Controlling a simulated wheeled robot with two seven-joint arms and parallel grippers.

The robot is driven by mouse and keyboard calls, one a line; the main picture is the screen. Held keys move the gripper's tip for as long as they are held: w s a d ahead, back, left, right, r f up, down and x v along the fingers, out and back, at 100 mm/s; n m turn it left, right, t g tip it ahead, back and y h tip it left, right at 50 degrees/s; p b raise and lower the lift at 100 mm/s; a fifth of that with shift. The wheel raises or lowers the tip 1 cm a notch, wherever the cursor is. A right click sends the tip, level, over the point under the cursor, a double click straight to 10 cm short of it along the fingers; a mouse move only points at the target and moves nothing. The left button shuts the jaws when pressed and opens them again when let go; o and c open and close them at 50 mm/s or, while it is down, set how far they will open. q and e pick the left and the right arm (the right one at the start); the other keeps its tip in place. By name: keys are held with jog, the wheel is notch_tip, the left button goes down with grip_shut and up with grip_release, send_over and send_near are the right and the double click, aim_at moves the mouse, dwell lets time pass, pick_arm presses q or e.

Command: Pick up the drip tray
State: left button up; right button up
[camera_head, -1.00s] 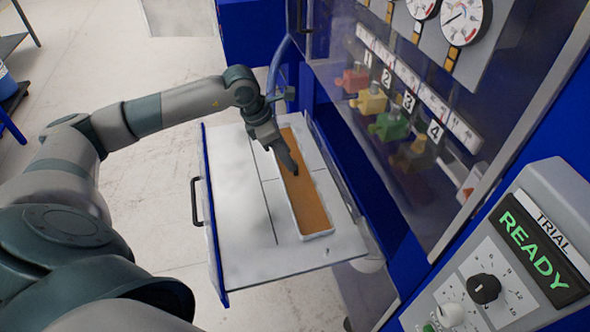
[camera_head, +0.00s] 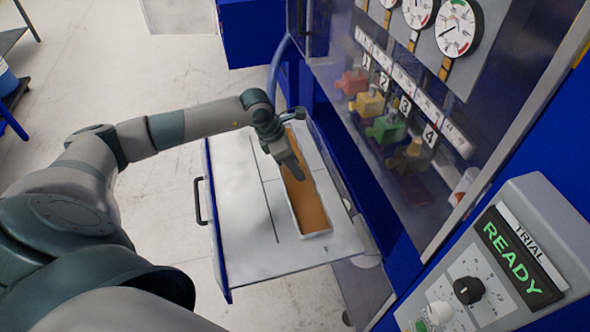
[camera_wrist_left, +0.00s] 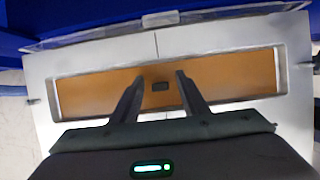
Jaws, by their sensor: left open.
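The drip tray (camera_head: 312,208) is a long, shallow tray with a pale rim and an orange-brown inside. It lies on the white surface of a pulled-out drawer (camera_head: 248,225). My left gripper (camera_head: 296,176) is over the tray's middle, pointing down, its fingers apart and nothing between them. In the left wrist view the two fingertips (camera_wrist_left: 160,76) stand over the orange-brown inside of the tray (camera_wrist_left: 235,78), with a small dark mark between them. Whether the fingertips touch the tray I cannot tell. My right gripper is not in view.
A blue cabinet with a clear panel stands on the right, holding coloured valves (camera_head: 385,130) and gauges (camera_head: 455,28). A control box (camera_head: 490,260) showing READY is at lower right. The drawer has a dark handle (camera_head: 200,201). Floor left of it is open.

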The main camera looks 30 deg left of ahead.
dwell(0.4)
pick_arm(q)
grip_shut()
jog(key=shift+r, duration=0.1)
jog(key=shift+w+r+b, duration=0.1)
jog(key=shift+r+b, duration=0.3)
jog(key=shift+b, duration=0.15)
jog(key=r+b, duration=0.2)
jog(key=r, duration=0.1)
jog(key=shift+d+r, duration=0.1)
jog(key=shift+d, duration=0.25)
jog(key=s+d+r+b, duration=0.4)
jog(key=d+r, duration=0.3)
jog(key=d, duration=0.3)
jog(key=shift+s, duration=0.4)
